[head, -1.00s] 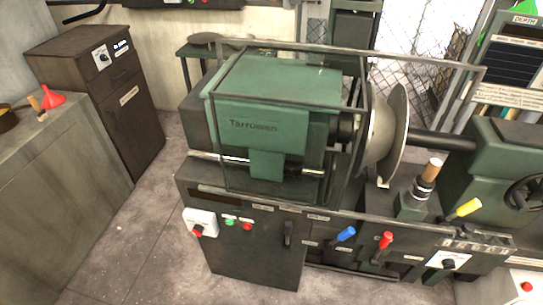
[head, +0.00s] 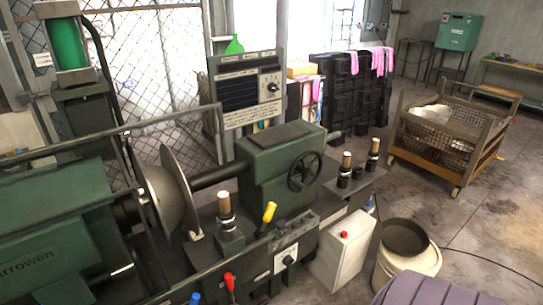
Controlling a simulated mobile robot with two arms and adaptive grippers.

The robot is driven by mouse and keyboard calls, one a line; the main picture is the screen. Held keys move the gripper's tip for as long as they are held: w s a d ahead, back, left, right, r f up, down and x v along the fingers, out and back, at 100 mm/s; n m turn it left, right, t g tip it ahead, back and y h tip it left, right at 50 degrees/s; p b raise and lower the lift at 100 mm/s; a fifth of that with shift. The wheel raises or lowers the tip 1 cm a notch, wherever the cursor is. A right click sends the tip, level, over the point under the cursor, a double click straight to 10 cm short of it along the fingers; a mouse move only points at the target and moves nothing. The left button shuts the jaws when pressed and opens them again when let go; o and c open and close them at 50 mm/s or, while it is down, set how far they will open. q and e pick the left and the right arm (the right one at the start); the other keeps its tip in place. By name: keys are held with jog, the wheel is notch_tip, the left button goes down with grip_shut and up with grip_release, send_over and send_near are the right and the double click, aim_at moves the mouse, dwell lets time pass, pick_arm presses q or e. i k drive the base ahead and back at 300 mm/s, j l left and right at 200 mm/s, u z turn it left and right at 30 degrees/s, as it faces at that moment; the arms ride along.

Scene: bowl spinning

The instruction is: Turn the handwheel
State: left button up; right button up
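The handwheel (head: 304,171) is a dark spoked wheel on the right end face of the green tailstock (head: 262,178), near the middle of the head view. It stands upright with a small handle on it. The metal bowl (head: 166,196) sits on the spindle to the left, with a dark shaft running between it and the tailstock. Neither of my grippers is in view.
A yellow lever (head: 267,213) and a wooden-topped tool post (head: 224,207) stand in front of the tailstock. A white box (head: 343,250) and a bucket (head: 408,250) stand on the floor at right. A wire-sided cart (head: 450,130) is farther back. Open floor lies beyond the bucket.

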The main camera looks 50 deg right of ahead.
aim_at(304, 171)
jog(key=z, duration=1.8)
